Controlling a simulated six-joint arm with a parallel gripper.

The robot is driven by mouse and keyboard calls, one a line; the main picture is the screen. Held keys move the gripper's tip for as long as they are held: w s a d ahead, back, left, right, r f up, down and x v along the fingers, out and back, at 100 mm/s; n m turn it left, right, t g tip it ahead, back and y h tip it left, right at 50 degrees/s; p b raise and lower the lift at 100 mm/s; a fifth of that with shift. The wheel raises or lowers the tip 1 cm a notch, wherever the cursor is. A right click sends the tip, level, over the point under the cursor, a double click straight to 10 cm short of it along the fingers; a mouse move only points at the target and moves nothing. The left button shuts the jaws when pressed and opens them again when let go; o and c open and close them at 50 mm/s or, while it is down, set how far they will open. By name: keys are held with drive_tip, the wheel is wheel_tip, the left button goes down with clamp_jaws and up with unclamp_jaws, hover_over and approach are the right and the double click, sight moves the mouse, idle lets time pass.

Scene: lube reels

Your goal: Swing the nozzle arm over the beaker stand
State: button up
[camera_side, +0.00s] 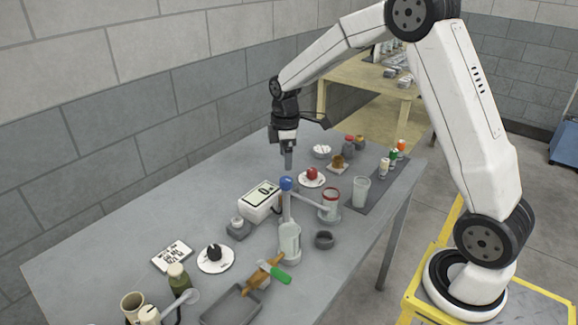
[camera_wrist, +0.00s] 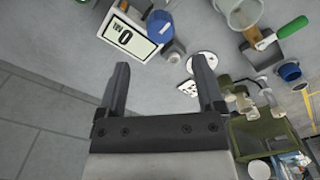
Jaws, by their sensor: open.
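The nozzle arm is a grey bar (camera_side: 309,202) on a post with a blue knob (camera_side: 286,183). It reaches right from the post toward a red-rimmed clear vessel (camera_side: 330,207). A clear beaker (camera_side: 289,239) stands at the front of the post; I cannot tell for sure which support is the beaker stand. My gripper (camera_side: 288,161) points down, empty, above and apart from the blue knob. In the wrist view my open gripper (camera_wrist: 160,75) has both fingers spread with nothing between them. The blue knob (camera_wrist: 160,25) shows beyond the fingertips, near the top edge.
A white display box (camera_side: 261,202) reading 0 stands left of the post. A green-handled tool (camera_side: 279,273), a grey tray (camera_side: 231,306) and a dark ring (camera_side: 324,239) are nearer. A plate with a red item (camera_side: 312,174) and a glass (camera_side: 361,191) stand right.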

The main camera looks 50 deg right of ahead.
sight(286, 179)
drive_tip(key=shift+f, duration=3.9)
clamp_jaws()
